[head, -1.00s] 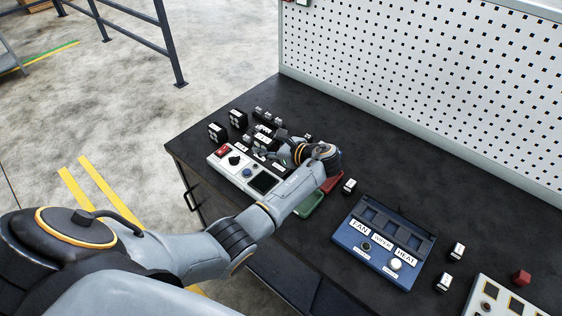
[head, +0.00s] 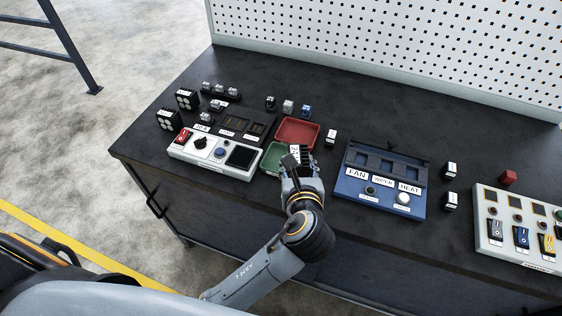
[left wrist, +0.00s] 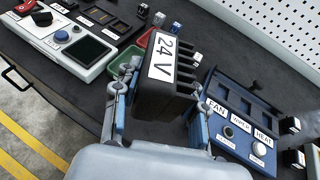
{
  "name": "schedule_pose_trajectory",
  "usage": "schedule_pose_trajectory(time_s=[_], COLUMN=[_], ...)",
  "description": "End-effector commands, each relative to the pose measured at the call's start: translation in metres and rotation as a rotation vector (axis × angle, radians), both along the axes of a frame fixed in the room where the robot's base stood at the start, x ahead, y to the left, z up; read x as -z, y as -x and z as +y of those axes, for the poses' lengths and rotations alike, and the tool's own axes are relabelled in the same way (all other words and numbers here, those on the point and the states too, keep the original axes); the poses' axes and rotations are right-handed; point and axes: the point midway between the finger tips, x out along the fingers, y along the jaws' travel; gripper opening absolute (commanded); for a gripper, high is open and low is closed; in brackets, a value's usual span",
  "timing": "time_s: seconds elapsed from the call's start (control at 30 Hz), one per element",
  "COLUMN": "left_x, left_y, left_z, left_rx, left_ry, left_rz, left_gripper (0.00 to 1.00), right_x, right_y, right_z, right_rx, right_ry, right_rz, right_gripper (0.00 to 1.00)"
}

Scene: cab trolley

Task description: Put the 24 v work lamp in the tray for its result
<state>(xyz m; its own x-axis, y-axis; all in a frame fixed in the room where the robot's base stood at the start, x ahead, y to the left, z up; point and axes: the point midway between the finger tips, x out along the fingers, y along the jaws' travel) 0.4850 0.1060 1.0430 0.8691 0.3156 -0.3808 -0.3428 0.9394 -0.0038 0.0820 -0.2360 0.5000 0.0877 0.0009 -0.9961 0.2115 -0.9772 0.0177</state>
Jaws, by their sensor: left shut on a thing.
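A black block with a white 24 V label, the work lamp (left wrist: 165,75), is between the fingers of my left gripper (left wrist: 160,108). In the head view the lamp (head: 295,156) is at the front of the tray area, its label partly visible. My left gripper (head: 298,168) is shut on it and hides part of the green tray (head: 272,158). The red tray (head: 298,133) lies just behind and looks empty. Whether the lamp is above or touching the green tray I cannot tell. My right gripper is not in view.
Left of the trays stands a white test panel (head: 213,157) with a red switch, knob and dark screen. Several small blocks stand behind it. Right of the trays is a blue FAN, WIPER, HEAT box (head: 375,195). A small block (head: 330,137) stands between.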

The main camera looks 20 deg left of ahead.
Motion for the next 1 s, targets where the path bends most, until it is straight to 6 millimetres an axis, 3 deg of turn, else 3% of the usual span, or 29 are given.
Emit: schedule_pose_trajectory(time_s=[0.3, 0.5, 0.8, 1.0], left_x=[0.030, 0.069, 0.094, 0.120], left_y=[-0.068, -0.093, -0.110, -0.109], left_z=[0.042, 0.056, 0.066, 0.065], left_rx=[-0.005, -0.005, -0.004, -0.002], left_ry=[-0.005, -0.002, -0.001, 0.000], left_rz=[-0.001, 0.000, -0.002, 0.000], left_gripper=[0.00, 0.00, 0.00, 0.00], right_x=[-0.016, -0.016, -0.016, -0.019], right_y=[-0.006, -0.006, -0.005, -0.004], right_z=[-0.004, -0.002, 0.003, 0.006], right_rx=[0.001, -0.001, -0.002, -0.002], right_ry=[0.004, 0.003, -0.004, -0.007], right_rz=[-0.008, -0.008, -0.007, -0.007], right_gripper=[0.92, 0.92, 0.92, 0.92])
